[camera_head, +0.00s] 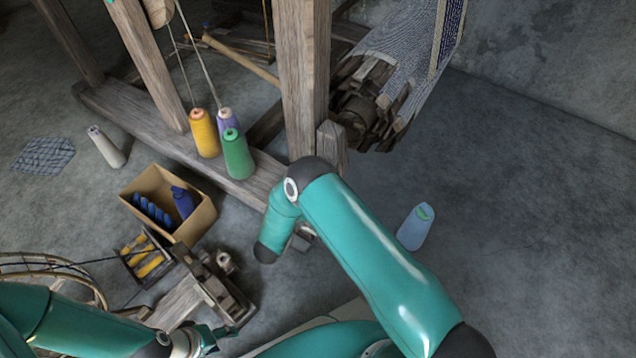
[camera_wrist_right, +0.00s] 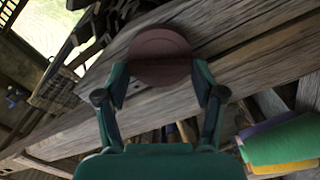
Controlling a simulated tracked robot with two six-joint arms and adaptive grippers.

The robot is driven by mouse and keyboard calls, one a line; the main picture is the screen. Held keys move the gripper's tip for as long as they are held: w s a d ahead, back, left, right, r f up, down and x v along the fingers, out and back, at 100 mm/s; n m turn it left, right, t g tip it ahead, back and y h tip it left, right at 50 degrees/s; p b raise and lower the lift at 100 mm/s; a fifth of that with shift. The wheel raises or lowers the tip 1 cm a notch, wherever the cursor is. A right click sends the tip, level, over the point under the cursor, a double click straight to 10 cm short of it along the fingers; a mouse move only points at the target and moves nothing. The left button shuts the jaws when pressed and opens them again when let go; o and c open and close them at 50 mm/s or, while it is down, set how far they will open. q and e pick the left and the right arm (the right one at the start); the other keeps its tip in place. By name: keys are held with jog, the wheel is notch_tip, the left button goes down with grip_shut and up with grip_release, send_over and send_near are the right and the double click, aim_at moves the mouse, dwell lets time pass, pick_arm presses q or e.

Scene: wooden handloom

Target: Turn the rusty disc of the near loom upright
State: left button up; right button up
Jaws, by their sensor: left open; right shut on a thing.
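The rusty disc (camera_wrist_right: 160,50) shows in the right wrist view as a round, flat, reddish-brown face in front of a weathered wooden beam (camera_wrist_right: 245,45) of the loom. My right gripper (camera_wrist_right: 160,74) has a finger on each side of the disc's lower part and is shut on it. In the head view the near loom's post (camera_head: 303,80) stands behind my right arm, which hides the disc and most of that gripper. My left gripper (camera_head: 208,341) is open and empty at the lower left, near a small wooden device.
Yellow (camera_head: 204,133), green (camera_head: 236,155) and purple thread cones stand by the loom's lower beam. A wooden device (camera_head: 215,285) is near my left gripper.

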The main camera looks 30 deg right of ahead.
jog(key=n, duration=0.5)
jog(key=shift+w+a+f+n, duration=0.15)
jog(key=shift+w+a+n, duration=0.05)
jog(key=shift+n, duration=0.2)
dwell(0.3)
jog(key=o, duration=1.1)
jog(key=shift+f, duration=0.1)
jog(key=shift+c, duration=0.2)
jog(key=shift+o, duration=0.4)
jog(key=shift+d, duration=0.1)
jog(key=shift+s, duration=0.1)
jog(key=v, duration=1.2)
